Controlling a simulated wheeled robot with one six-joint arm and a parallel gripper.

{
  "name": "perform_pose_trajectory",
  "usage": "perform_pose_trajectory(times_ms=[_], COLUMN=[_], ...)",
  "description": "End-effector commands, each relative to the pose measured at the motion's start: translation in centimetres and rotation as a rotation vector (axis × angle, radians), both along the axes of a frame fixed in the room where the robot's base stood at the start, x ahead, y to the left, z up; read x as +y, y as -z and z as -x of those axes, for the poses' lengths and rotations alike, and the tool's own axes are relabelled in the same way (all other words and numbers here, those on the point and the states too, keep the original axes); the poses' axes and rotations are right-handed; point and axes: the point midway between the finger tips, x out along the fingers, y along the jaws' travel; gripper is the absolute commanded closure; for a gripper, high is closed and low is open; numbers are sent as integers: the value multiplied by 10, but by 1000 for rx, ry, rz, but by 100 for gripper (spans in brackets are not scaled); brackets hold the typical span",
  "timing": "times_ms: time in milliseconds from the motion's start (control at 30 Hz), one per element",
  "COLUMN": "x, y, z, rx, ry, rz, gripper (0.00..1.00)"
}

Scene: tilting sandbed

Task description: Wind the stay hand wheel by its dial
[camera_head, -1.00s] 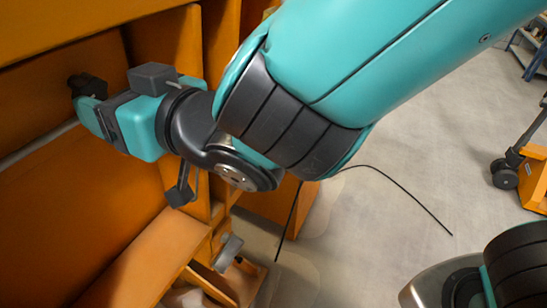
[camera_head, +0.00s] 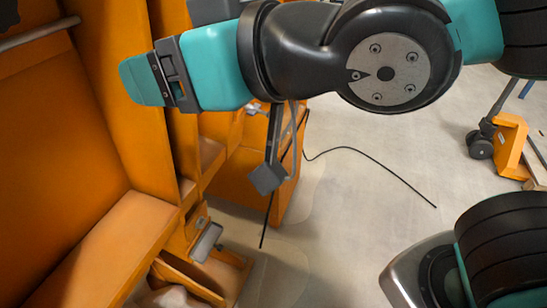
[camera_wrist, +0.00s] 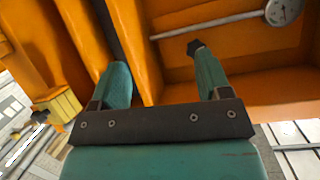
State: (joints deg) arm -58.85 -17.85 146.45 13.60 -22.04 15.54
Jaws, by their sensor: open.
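A round dial (camera_wrist: 284,11) with a pale face shows at the top right of the wrist view, partly cut off by the edge. A grey rod (camera_wrist: 215,25) runs left from it across the orange frame. A small dark knob (camera_wrist: 195,47) shows at the tip of the right finger; I cannot tell whether they touch or whether it is the hand wheel. My gripper (camera_wrist: 158,65) is open, with two teal fingers spread and nothing between them. It also shows from the side in the head view (camera_head: 140,80). The dial is not in the head view.
An orange upright (camera_wrist: 128,35) stands close in front of the fingers. An orange ledge (camera_head: 110,250) and a grey pad (camera_head: 206,242) are below my arm. A black cable (camera_head: 375,160) lies on the open grey floor. An orange wheeled cart (camera_head: 512,150) stands at the right.

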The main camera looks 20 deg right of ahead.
Motion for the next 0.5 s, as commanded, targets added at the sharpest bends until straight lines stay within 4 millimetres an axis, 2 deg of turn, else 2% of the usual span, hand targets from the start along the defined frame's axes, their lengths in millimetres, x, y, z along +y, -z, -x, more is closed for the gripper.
perform_pose_trajectory(times_ms=[233,500], x=[-26,-58], y=[47,94], z=[-8,-2], rx=[179,401], ry=[47,58], rz=[138,287], gripper=[29,29])
